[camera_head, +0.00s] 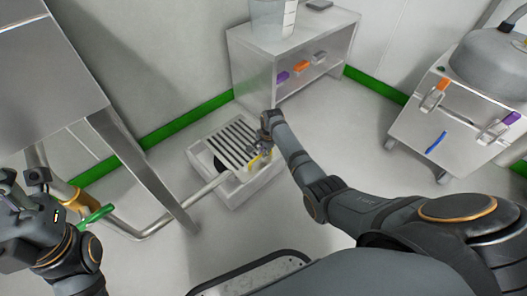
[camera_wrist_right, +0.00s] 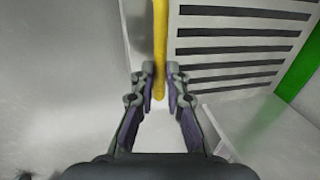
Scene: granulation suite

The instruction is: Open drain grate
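The drain grate (camera_head: 231,141) is a slatted light metal panel on a pale square drain box (camera_head: 238,197) on the floor. It also shows in the right wrist view (camera_wrist_right: 240,46). A yellow handle bar (camera_head: 256,160) is at its right side. My right gripper (camera_head: 265,148) partly hides the grate's right edge. I cannot tell whether the grate is raised. My left gripper (camera_head: 24,184) is open and empty at the far left.
A pipe (camera_head: 160,222) with a green lever (camera_head: 96,216) runs from the left to the drain. A steel table (camera_head: 50,70) stands at the left. A cabinet (camera_head: 250,60) is behind the drain, and a cart (camera_head: 415,130) stands at the right. Floor in front is clear.

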